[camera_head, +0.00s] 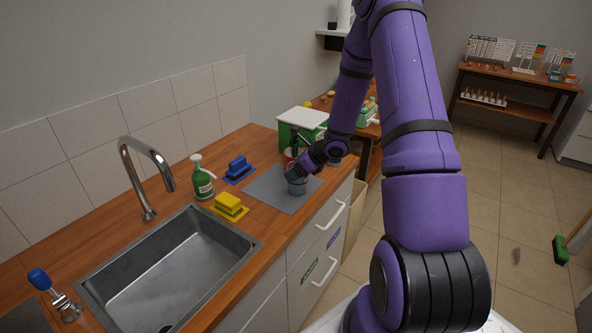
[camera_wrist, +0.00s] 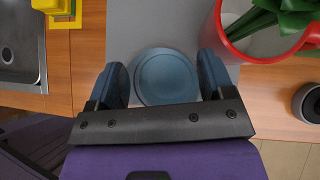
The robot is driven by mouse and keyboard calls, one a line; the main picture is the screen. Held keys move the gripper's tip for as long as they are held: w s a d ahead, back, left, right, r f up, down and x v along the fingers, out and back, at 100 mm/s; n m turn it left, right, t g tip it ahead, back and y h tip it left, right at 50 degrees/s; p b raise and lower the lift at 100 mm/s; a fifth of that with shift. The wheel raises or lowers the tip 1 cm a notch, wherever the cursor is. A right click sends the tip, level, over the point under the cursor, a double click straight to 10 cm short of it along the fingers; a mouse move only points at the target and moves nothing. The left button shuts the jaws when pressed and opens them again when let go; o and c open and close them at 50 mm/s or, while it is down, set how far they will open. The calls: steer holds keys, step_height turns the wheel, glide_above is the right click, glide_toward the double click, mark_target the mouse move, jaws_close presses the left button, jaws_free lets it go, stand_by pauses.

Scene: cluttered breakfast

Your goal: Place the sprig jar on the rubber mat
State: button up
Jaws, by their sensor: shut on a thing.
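A blue-grey round jar (camera_wrist: 166,77) sits between the two fingers of my gripper (camera_wrist: 163,82) in the wrist view, seen from above. In the head view, this jar (camera_head: 297,186) is upright beneath my gripper (camera_head: 298,175), over the grey rubber mat (camera_head: 268,190). My gripper is shut on it. I cannot tell whether its base touches the mat, and no sprig shows on its top. A red pot with green leaves (camera_wrist: 222,36) is close by at upper right in the wrist view; my gripper partly hides the red pot (camera_head: 290,154) in the head view.
A yellow sponge (camera_head: 229,201), a blue brush (camera_head: 238,166) and a green spray bottle (camera_head: 202,180) stand left of the mat, by the sink (camera_head: 170,270). A green box (camera_head: 302,120) is behind. A dark cup (camera_wrist: 308,103) is at right in the wrist view.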

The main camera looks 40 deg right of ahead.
steer(key=shift+f, duration=0.2)
steer(key=o, duration=0.9)
steer(key=shift+o, duration=0.2)
